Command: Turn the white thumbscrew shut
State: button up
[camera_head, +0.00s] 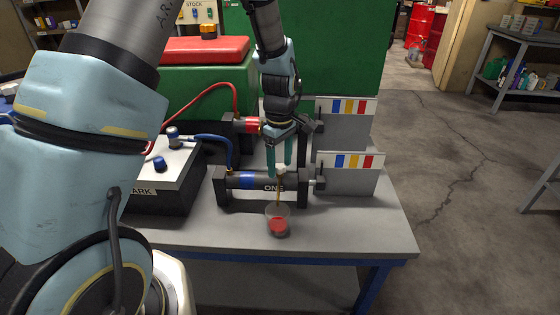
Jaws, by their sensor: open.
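The small white thumbscrew (282,167) sits on top of the black cylinder marked ONE (262,181), near its right end. My gripper (279,172) points down over it from above. Its two teal fingers are open, one to each side of the thumbscrew in this view; I cannot tell whether they touch it. Below the thumbscrew, a thin brass-coloured tube (278,192) runs down in front of the cylinder to a clear cup (278,221) with red liquid in it.
The grey bench (330,236) is clear right of the cup. A second cylinder with a red band (247,125) lies behind, partly hidden by my gripper. Colour-striped panels (350,160) stand at right. A box with blue knobs (170,165) and hoses is at left.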

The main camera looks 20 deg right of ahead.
jog(key=shift+c, duration=0.2)
grip_shut()
dwell(0.3)
jog(key=shift+m, duration=0.3)
jog(key=m, duration=0.3)
jog(key=shift+m, duration=0.3)
jog(key=m, duration=0.3)
jog(key=shift+m+b, duration=0.3)
jog(key=shift+m, duration=0.1)
jog(key=m, duration=0.3)
jog(key=shift+m, duration=2.1)
